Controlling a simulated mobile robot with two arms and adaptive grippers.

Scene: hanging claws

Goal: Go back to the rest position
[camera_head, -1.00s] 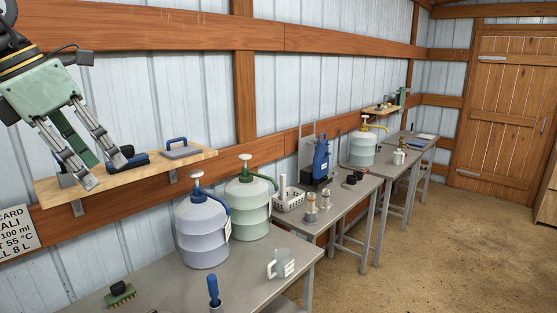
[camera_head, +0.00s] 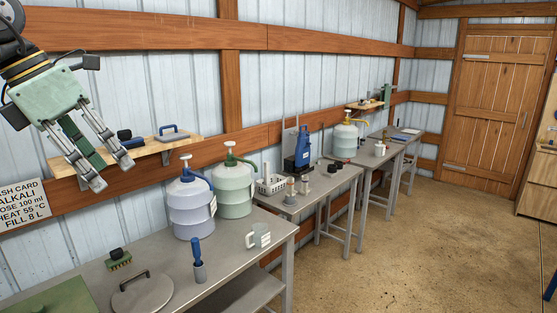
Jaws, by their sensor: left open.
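My left gripper (camera_head: 112,168) reaches in from the upper left, with its metal fingers pointing down and to the right. It is open, and I see nothing between its fingers. It hangs in front of the left end of the wooden wall shelf (camera_head: 185,148). On that shelf, a dark blue item (camera_head: 126,138) sits close beside the fingers, partly hidden by them. A blue-handled block (camera_head: 174,133) stands further right on the shelf. My right gripper is not in view.
A grey table (camera_head: 225,262) below holds a blue-topped jug (camera_head: 190,208), a green-topped jug (camera_head: 233,190), a measuring cup (camera_head: 259,236), a blue-handled tool (camera_head: 198,262), a brush (camera_head: 118,259) and a round lid (camera_head: 142,293). More tables line the wall. The floor (camera_head: 400,230) at right is open.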

